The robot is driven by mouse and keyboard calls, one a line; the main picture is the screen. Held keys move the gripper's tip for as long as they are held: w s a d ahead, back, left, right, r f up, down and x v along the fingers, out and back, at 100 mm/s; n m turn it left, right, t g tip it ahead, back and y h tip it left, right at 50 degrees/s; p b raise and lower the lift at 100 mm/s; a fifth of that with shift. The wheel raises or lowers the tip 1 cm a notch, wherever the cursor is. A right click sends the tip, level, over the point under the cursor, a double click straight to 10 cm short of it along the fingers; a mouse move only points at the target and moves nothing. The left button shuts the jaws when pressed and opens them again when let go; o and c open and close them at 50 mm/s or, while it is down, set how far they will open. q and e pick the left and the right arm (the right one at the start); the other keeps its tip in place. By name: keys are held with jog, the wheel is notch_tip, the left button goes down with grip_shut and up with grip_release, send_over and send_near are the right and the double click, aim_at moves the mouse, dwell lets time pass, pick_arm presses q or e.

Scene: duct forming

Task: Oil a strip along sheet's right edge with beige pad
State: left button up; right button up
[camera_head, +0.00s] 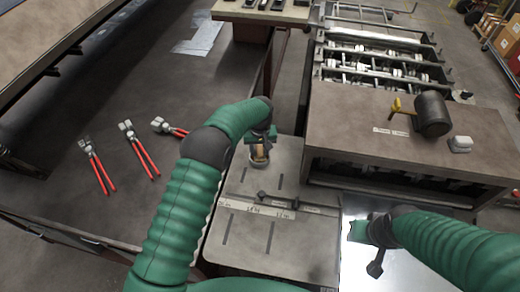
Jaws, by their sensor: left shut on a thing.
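My left arm reaches up from the bottom, and its gripper (262,140) is shut on the beige pad (259,153) above the far part of the grey machine table. The pad is small and mostly hidden by the gripper; I cannot tell whether it touches the surface under it. The bright metal sheet (358,262) lies at the lower right, partly covered by my right arm. Its right edge is not clear to see. My right gripper (373,250) is over the sheet, seen from above; its jaws do not show clearly.
The grey machine table (300,243) carries slots and a marked ruler strip (265,208). A brown-topped machine (350,125) stands behind, with a black cylinder (432,114), a yellow-handled tool (397,106) and a white block (460,144). Several red-handled pliers (140,150) lie on the left table.

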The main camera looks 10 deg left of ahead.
aim_at(258, 151)
pick_arm(q)
jog(key=shift+r+p, duration=2.05)
jog(key=shift+r, duration=1.45)
jog(key=shift+s+a+f+b, duration=0.1)
jog(key=shift+s+a+b, duration=0.2)
jog(key=shift+s+b, duration=0.15)
jog(key=s+a+f+m+b, duration=0.1)
jog(key=s+a+b, duration=0.2)
jog(key=s, duration=0.8)
jog(key=s+a+m+b, duration=0.2)
jog(key=s+b, duration=0.1)
jog(key=s, duration=0.8)
jog(key=shift+a+f, duration=0.35)
jog(key=shift+a, duration=0.05)
